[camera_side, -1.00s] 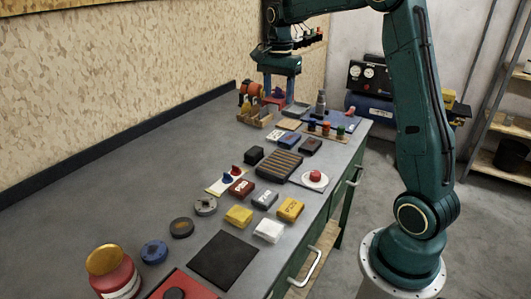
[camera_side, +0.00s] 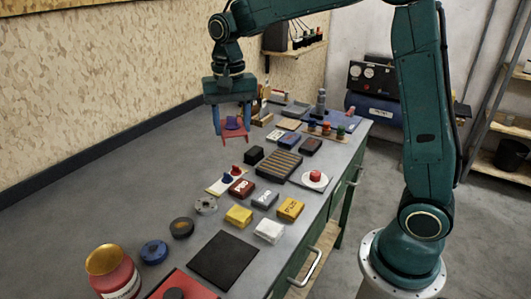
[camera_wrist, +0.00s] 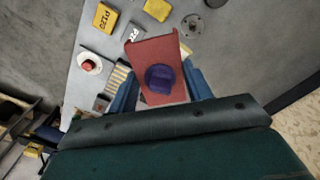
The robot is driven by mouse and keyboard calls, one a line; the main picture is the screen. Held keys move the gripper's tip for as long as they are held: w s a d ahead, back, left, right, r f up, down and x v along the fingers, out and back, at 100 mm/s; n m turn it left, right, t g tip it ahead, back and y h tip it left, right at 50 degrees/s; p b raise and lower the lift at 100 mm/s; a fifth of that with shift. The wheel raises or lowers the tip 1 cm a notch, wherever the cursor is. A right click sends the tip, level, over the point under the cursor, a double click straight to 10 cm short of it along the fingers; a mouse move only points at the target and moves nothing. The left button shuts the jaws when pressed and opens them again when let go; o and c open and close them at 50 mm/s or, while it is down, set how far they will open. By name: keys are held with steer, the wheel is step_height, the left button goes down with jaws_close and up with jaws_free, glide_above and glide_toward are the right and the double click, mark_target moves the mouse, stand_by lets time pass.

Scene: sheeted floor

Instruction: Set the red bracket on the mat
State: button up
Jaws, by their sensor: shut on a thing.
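My gripper (camera_side: 234,134) is shut on the red bracket (camera_side: 236,139) and holds it in the air above the bench, fingers at its sides. A dark blue knob-like piece (camera_side: 232,123) sits on top of the bracket; I cannot tell whether it is fixed to it. In the wrist view the bracket (camera_wrist: 155,50) lies between the blue fingers, with the blue piece (camera_wrist: 160,79) on it. The mat, a plain black square (camera_side: 223,260), lies flat and empty near the bench's front edge, well away from the bracket.
Around the mat are a yellow box (camera_side: 238,216), a white box (camera_side: 269,231), a dark puck (camera_side: 182,227), a blue disc (camera_side: 154,251) and a red case (camera_side: 185,285). A red tin (camera_side: 112,275) stands at bottom left. The bench's left part is clear.

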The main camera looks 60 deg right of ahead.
steer(key=s+a+n, duration=0.3)
steer(key=a+n, duration=0.2)
steer(key=a, duration=0.4)
steer(key=n, duration=0.4)
glide_above(223, 257)
steer(key=f, duration=0.1)
steer(key=shift+f, duration=0.15)
step_height(223, 257, down, 20)
steer(key=shift+r, duration=0.1)
stand_by(0.4)
steer(key=o, duration=1.1)
steer(key=shift+o, duration=0.2)
